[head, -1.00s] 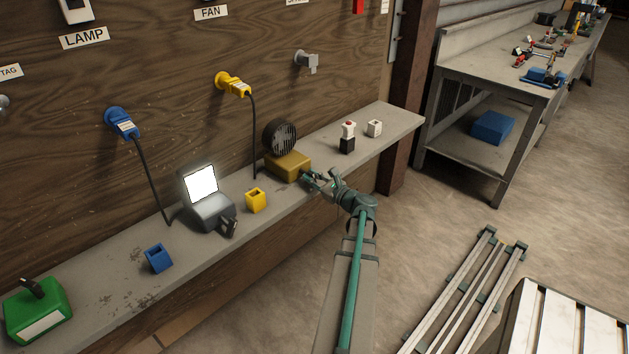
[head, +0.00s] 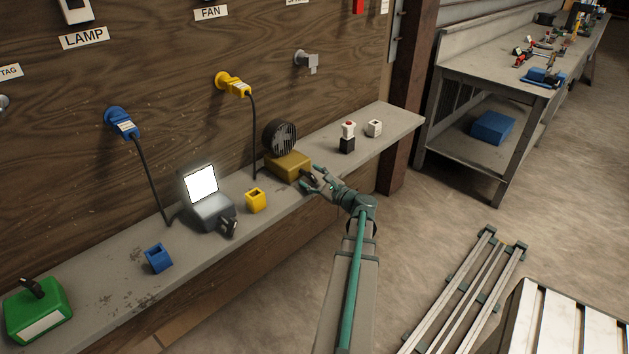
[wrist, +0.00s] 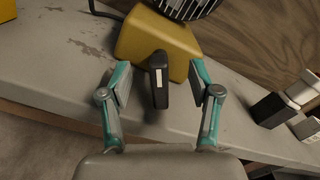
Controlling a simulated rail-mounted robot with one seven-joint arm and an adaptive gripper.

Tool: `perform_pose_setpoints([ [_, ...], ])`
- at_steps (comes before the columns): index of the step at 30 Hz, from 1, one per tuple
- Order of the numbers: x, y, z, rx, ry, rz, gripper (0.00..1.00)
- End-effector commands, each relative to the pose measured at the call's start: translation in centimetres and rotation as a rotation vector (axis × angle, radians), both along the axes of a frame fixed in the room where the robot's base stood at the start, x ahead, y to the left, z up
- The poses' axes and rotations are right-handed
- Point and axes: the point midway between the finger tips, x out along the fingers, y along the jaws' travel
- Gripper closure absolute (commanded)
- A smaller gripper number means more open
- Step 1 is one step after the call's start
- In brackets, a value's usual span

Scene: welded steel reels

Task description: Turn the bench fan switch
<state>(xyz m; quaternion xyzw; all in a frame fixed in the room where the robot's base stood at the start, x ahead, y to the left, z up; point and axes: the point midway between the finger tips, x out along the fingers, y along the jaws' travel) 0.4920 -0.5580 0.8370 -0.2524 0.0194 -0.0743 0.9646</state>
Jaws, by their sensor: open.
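The bench fan (head: 289,162) stands on the shelf against the wooden wall, a dark round grille on a yellow base. In the wrist view its yellow base (wrist: 158,45) fills the top middle. The fan switch (wrist: 159,80), a black lever with a pale stripe, sticks out from the base's front. In the head view the switch (head: 310,178) is small and partly screened by the fingers. My gripper (head: 322,180) is open in front of the base. In the wrist view its two teal fingers (wrist: 158,84) stand on either side of the switch, with a gap on both sides.
The grey shelf (head: 100,290) also holds a lit lamp (head: 208,200), a yellow block (head: 256,200), a blue block (head: 158,258) and a green box (head: 38,312) to the left. A red-topped switch box (head: 347,138) and a white cube (head: 374,128) stand to the right.

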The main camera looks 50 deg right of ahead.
Motion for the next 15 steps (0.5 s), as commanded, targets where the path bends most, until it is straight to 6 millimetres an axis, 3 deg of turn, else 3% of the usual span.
perform_pose_setpoints([
  [15,-4.2,0.7,0.0,0.0,0.0,-0.001,0.38],
])
